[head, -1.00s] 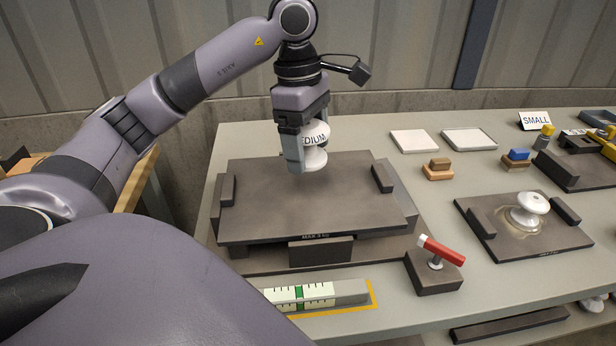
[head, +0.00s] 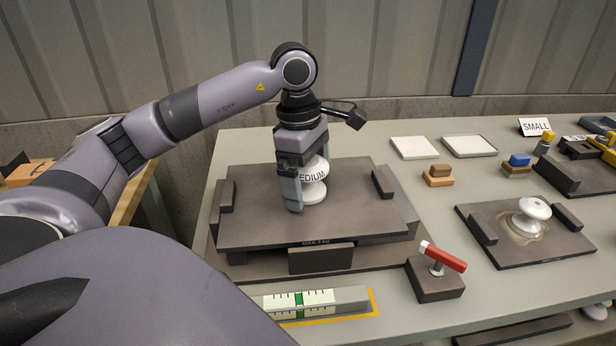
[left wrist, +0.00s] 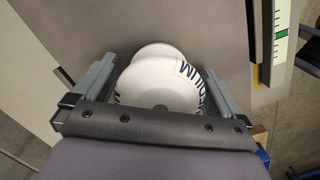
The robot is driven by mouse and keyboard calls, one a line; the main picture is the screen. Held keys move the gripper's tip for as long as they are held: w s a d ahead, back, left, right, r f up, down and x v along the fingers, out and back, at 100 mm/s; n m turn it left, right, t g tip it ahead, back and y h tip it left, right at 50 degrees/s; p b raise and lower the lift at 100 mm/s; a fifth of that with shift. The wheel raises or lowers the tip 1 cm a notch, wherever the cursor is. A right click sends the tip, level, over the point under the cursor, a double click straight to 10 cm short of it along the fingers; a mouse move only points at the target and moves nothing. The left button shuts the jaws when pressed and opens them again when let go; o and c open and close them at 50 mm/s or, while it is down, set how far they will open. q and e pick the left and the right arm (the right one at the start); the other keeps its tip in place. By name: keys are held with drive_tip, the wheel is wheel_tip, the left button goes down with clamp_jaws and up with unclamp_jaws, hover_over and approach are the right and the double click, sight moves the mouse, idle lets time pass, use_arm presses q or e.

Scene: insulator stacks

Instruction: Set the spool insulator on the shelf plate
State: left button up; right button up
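The white spool insulator (head: 316,173), lettered with what reads as part of "MEDIUM", is upright between the fingers of my left gripper (head: 302,195). In the left wrist view the insulator (left wrist: 160,85) fills the space between the two grey fingers (left wrist: 160,88), which look shut on its sides. The dark shelf plate (head: 250,222) lies beneath, with raised blocks at its edges. The insulator's foot is at or just above the plate; I cannot tell if it touches. My right gripper is not in view.
A red-handled lever (head: 442,257) stands right of the plate, and a level gauge (head: 318,301) lies in front. A second dark plate (head: 500,245) carries another white insulator (head: 531,215). White tiles (head: 414,147) and small blocks (head: 438,174) lie behind.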

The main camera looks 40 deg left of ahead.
use_arm(q)
drive_tip(key=shift+r, duration=0.45)
drive_tip(key=r, duration=0.3)
drive_tip(key=r+p, duration=0.1)
drive_tip(key=r, duration=0.2)
drive_tip(key=a+r+p, duration=0.1)
drive_tip(key=r, duration=0.3)
drive_tip(key=shift+s+a, duration=0.1)
drive_tip(key=shift+s, duration=0.05)
drive_tip(key=shift+a+r+p, duration=0.1)
drive_tip(key=shift+r+p, duration=0.4)
drive_tip(key=shift+r, duration=0.2)
